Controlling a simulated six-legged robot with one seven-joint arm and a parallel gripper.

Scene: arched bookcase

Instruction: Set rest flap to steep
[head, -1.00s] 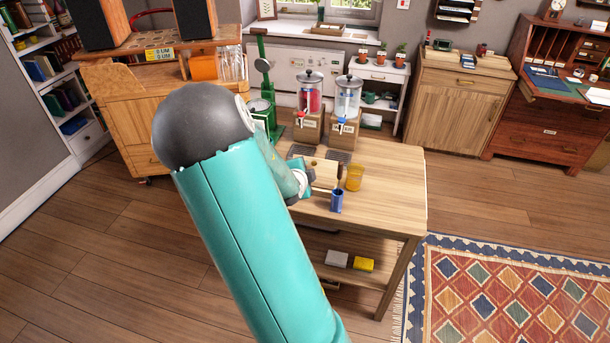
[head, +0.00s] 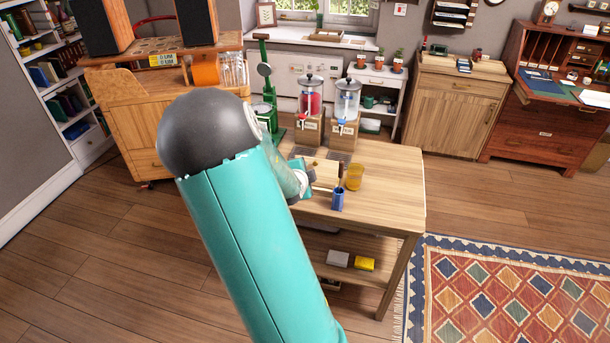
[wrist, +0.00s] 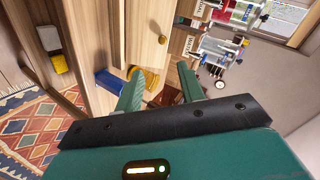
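A pale wooden panel, which looks like the rest flap, stands on the wooden table (head: 390,190) in the head view, partly hidden by my wrist.
A blue cup (head: 338,200) with a brush and a yellow cup (head: 354,178) stand beside the panel. Two drink dispensers (head: 346,108) and a green press (head: 265,95) stand behind. A patterned rug (head: 500,300) lies right of the table. The table's right side is clear.

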